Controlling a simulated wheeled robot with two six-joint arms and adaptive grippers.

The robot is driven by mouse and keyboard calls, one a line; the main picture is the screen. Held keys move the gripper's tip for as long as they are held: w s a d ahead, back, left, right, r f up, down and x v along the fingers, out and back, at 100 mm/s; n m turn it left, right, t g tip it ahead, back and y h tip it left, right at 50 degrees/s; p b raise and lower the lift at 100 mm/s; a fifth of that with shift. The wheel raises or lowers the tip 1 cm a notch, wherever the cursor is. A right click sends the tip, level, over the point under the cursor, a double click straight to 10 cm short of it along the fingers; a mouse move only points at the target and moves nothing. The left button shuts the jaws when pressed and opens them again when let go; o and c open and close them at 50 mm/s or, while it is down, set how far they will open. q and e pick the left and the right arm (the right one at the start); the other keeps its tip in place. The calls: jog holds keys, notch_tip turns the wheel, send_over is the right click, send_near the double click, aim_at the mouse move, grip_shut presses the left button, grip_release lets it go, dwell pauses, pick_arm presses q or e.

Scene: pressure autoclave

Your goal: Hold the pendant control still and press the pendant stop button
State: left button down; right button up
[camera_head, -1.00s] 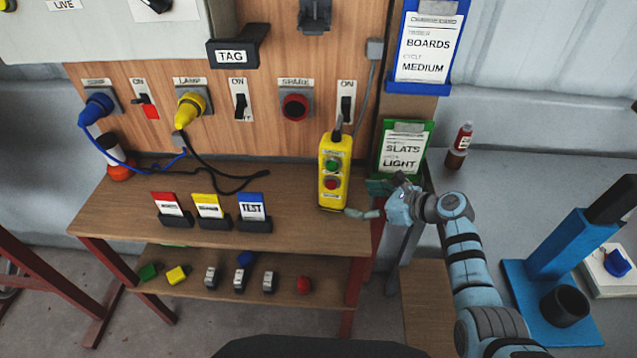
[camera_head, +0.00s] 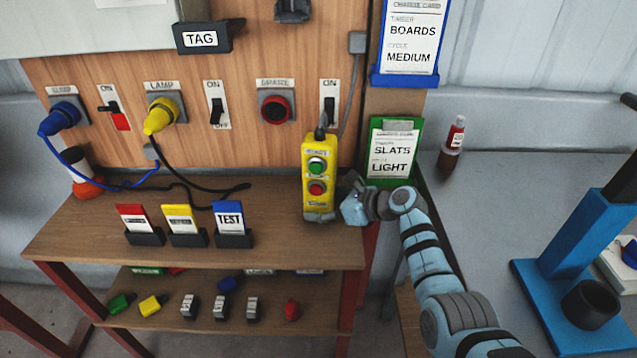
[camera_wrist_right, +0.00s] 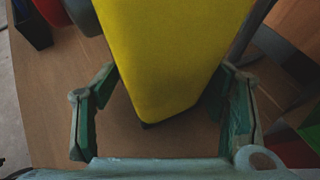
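The yellow pendant control (camera_head: 308,200) stands upright at the right end of the bench top, a cable at its top. Its green button (camera_head: 316,166) is above its red stop button (camera_head: 317,188); both face me uncovered. My right gripper (camera_head: 325,216) reaches in from the right, low on the pendant, one finger across the front below the red button and the other hidden behind. In the right wrist view the plain yellow side of the pendant (camera_wrist_right: 170,60) lies between the open fingers (camera_wrist_right: 168,80), close to both; firm contact does not show. My left gripper is out of view.
A wooden panel (camera_head: 250,140) with plugs and switches rises behind the bench (camera_head: 270,250). Red, yellow and blue cards (camera_head: 229,217) stand left of the pendant. A green-framed SLATS card (camera_head: 392,150) and a blue press (camera_head: 570,240) are to the right.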

jog(key=c, duration=0.5)
jog(key=shift+f, duration=0.1)
dwell(1.1)
